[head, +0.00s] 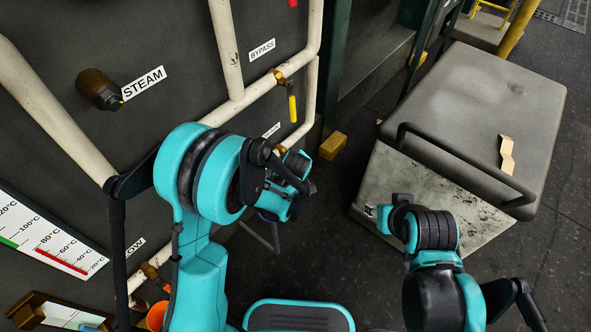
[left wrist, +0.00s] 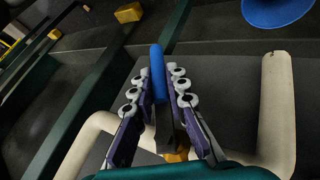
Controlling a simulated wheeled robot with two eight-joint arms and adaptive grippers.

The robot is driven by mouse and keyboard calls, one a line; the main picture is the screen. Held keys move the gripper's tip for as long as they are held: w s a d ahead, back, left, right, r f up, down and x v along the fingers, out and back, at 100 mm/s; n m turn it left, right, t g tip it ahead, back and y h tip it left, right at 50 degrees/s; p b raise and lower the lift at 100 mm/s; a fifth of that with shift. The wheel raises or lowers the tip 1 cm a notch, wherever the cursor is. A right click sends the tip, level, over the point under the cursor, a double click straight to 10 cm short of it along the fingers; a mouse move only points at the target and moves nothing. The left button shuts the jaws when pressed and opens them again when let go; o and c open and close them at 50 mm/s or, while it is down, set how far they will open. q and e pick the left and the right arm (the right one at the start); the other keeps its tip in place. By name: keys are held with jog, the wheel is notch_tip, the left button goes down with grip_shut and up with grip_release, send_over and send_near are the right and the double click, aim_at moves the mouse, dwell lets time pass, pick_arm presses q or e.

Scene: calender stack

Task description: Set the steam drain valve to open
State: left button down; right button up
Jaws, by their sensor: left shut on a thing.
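In the left wrist view, a blue valve lever (left wrist: 158,75) stands upright in the picture, with a dark shank and a brass valve body (left wrist: 177,155) below it. My left gripper (left wrist: 161,88) is shut on this lever, one purple finger on each side. In the head view my left arm hides the lever and most of the left gripper (head: 303,178). A partly hidden label (head: 271,131) shows beside it; I cannot read it fully. My right gripper (head: 385,213) is over the grey box at the right; its fingers are too unclear to judge.
A yellow-handled valve (head: 291,100) hangs on the cream pipe near the BYPASS label (head: 262,49). A grey handled box (head: 480,115) stands at right. Cream pipes (left wrist: 277,100) flank the left gripper.

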pick_arm(q)
jog(key=shift+w+d+r+t+h+b, duration=0.25)
jog(key=shift+w+t+h+b, duration=0.15)
jog(key=shift+t+b, duration=0.3)
jog(key=c, duration=1.5)
grip_release()
jog(key=shift+s, duration=0.1)
jog(key=v, duration=1.2)
